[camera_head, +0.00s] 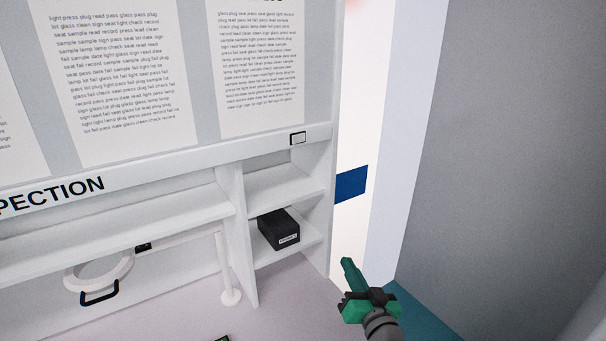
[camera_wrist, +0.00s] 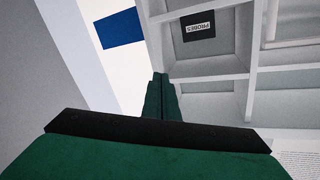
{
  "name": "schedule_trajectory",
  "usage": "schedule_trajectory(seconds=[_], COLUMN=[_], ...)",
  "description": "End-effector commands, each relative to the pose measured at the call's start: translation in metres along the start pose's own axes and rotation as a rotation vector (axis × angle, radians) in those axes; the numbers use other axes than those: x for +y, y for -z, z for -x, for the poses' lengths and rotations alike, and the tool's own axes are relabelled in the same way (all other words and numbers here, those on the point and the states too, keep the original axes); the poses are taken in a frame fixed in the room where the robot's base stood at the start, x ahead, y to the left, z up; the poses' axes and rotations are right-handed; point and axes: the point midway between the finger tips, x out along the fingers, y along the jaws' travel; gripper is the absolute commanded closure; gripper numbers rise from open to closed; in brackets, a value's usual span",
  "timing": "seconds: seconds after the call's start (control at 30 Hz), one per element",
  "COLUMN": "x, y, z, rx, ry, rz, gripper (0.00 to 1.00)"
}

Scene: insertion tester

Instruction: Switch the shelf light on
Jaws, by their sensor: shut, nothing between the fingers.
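My gripper (camera_head: 347,264) has green fingers and is shut and empty. It is below and to the right of the switch, apart from it, in front of the unit's right edge. In the wrist view the shut fingertips (camera_wrist: 160,78) point towards the shelf compartments. I cannot make out the switch in the wrist view. No shelf light is clearly recognisable.
A black box (camera_head: 279,230) stands in a right-hand cubby; its label reads PROBES in the wrist view (camera_wrist: 195,32). A white ring-shaped magnifier (camera_head: 98,272) on an arm stands at left. Printed sheets (camera_head: 262,70) hang above. A grey wall (camera_head: 500,150) bounds the right.

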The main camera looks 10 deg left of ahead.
Motion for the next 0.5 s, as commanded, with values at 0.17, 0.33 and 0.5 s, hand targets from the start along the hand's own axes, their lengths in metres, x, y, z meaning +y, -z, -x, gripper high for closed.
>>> schedule_trajectory(seconds=[0.17, 0.33, 0.5], x=[-0.025, -0.06, -0.094], y=[0.079, 0.148, 0.207], z=[-0.021, -0.027, -0.022], rx=[-0.001, -0.018, -0.042], ry=[0.125, 0.248, 0.354], rz=[0.071, 0.159, 0.257], gripper=[1.0, 1.0, 1.0])
